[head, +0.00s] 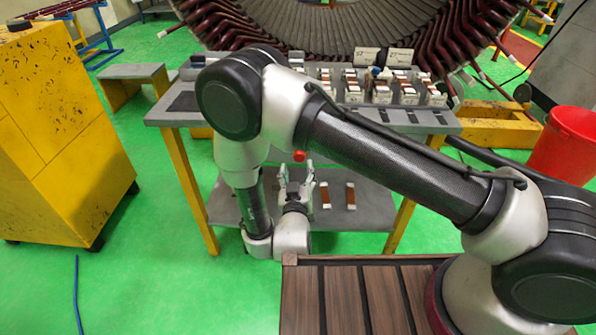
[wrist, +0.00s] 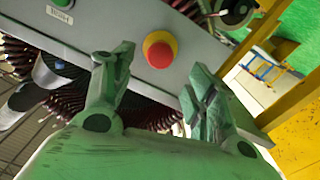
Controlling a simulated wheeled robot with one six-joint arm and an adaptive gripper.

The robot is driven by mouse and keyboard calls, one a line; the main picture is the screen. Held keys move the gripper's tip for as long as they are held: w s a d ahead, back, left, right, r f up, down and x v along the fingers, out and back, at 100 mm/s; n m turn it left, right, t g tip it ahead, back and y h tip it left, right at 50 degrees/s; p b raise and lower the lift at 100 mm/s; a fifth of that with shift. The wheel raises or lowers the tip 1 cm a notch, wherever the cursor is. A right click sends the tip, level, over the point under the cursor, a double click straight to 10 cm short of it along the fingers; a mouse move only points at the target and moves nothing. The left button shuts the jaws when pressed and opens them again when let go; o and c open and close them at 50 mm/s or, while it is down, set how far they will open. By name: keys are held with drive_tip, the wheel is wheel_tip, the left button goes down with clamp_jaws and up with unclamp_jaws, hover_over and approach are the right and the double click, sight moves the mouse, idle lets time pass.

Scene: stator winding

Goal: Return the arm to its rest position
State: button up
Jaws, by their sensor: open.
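My arm arches from the lower right of the head view over the front of the grey work table (head: 180,118). My gripper (head: 296,168) hangs low in front of the table, fingers pointing up, in front of the lower shelf. In the wrist view, my gripper (wrist: 158,85) has its two green-tinted fingers spread apart with nothing between them. Beyond the fingertips a red emergency button (wrist: 160,49) with a yellow collar sits on a grey panel. The red button also shows above the gripper in the head view (head: 299,156).
Small white and brown parts (head: 352,92) stand on the table top. Two brown strips (head: 350,195) lie on the lower shelf. A large stator (head: 330,30) is behind the table. A yellow cabinet (head: 55,130) stands left, a red bin (head: 565,145) right.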

wheel_tip(320, 180, down, 11)
drive_tip(key=s+g+y, duration=0.1)
drive_tip(key=s+g, duration=0.1)
drive_tip(key=g, duration=0.4)
drive_tip(key=s+a+f+n+g+y, duration=0.1)
drive_tip(key=s+a+f+n+g, duration=0.1)
drive_tip(key=s+g, duration=0.55)
drive_tip(key=s+d+r+g, duration=0.2)
drive_tip(key=d+r, duration=0.3)
drive_tip(key=r, duration=0.3)
drive_tip(key=s+d+r+n+g, duration=0.1)
drive_tip(key=d+r+g, duration=0.1)
drive_tip(key=d+r, duration=0.5)
drive_tip(key=s+d+r+g, duration=0.2)
drive_tip(key=r, duration=0.8)
drive_tip(key=s+d+r+m+t, duration=0.2)
drive_tip(key=s+d+r+t, duration=0.1)
drive_tip(key=d+r, duration=0.8)
drive_tip(key=s+d+r+m+t+h, duration=0.1)
drive_tip(key=s+d+r+m+t, duration=0.2)
drive_tip(key=d+r, duration=0.8)
drive_tip(key=s+d, duration=0.2)
drive_tip(key=d, duration=0.1)
drive_tip(key=shift+s+d+r, duration=0.15)
drive_tip(key=shift+r, duration=0.05)
